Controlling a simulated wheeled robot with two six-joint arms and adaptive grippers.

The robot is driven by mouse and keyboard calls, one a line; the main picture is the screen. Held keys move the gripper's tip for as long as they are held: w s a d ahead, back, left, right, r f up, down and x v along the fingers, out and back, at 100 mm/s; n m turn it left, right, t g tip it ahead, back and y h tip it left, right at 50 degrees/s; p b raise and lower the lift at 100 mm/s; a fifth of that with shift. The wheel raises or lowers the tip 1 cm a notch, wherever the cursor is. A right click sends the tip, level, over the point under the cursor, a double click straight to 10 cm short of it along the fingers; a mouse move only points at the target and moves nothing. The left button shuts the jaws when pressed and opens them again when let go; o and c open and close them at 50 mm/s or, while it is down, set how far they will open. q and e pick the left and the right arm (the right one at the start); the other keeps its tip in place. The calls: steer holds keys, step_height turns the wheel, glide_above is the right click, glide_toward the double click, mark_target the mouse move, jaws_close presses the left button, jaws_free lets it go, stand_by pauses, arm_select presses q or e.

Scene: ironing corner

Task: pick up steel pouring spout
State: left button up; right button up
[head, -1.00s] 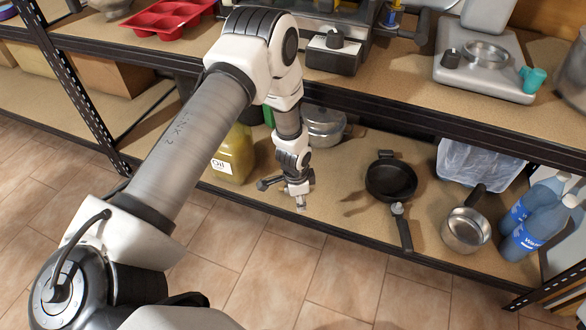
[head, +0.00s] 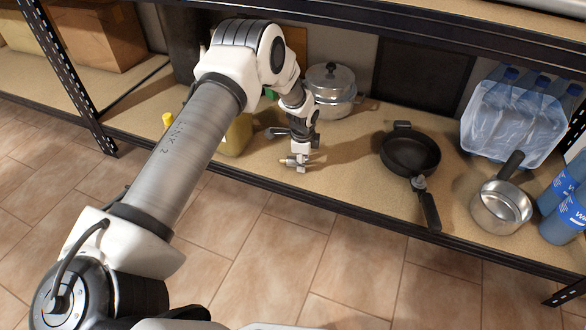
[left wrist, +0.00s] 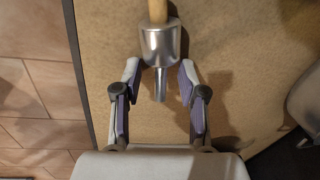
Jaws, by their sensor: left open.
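The steel pouring spout (left wrist: 161,46) shows in the left wrist view as a shiny silver body with a narrow tube and a tan, cork-like end. It lies on the tan shelf board, its tube pointing back between my fingers. My left gripper (left wrist: 159,72) is open, one finger on each side of the spout, with gaps on both sides. In the head view my left gripper (head: 298,164) is low over the lower shelf, near its front edge. A small tan piece beside it, likely the spout's cork end (head: 284,161), shows there; the rest is mostly hidden. My right gripper is not in view.
On the lower shelf (head: 345,185), a lidded steel pot (head: 332,88) stands behind my gripper. A black pan (head: 410,155), a steel saucepan (head: 500,207) and several water bottles (head: 566,208) are to the right. A yellow oil container (head: 237,134) is partly hidden by my arm.

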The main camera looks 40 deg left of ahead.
arm_select(q)
steer(key=shift+r, duration=0.2)
jaws_close()
steer(key=shift+r+p, duration=0.4)
steer(key=shift+p, duration=0.15)
step_height(320, 180, up, 4)
steer(key=p, duration=0.4)
steer(key=s+a+p, duration=0.2)
steer(key=s+p, duration=0.5)
steer(key=p, duration=0.4)
steer(key=s+a+p, duration=0.2)
steer(key=s+p, duration=0.6)
steer(key=p, duration=0.2)
steer(key=shift+a+p, duration=0.35)
steer(key=shift+a, duration=0.05)
